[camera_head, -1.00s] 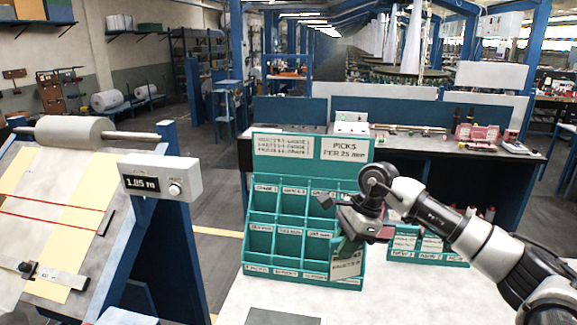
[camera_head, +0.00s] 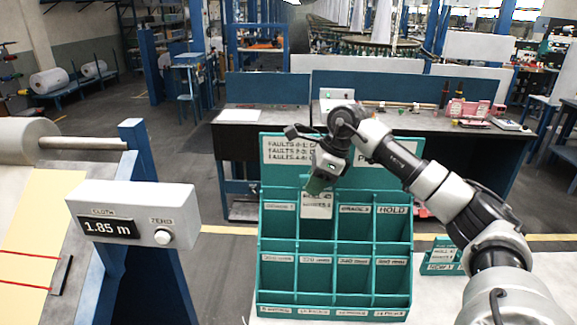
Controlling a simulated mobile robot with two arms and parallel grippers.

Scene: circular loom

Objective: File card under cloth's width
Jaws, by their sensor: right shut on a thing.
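The card (camera_head: 317,204) is a small white printed slip. My right gripper (camera_head: 319,186) is shut on it and holds it at the upper row of the teal pigeonhole rack (camera_head: 335,308), by the second column from the left. I cannot tell whether the card is inside that compartment or just in front. A "HOLD" label (camera_head: 392,210) marks the far right column. Labels ending in "mm" run along the lower row, too small to read surely. The cloth meter (camera_head: 135,216) reads 1.85 m. My left gripper is not in view.
The cloth inspection frame (camera_head: 30,245) stands at the left, with a roll (camera_head: 22,140) on top. A dark bench (camera_head: 235,140) stands behind the rack.

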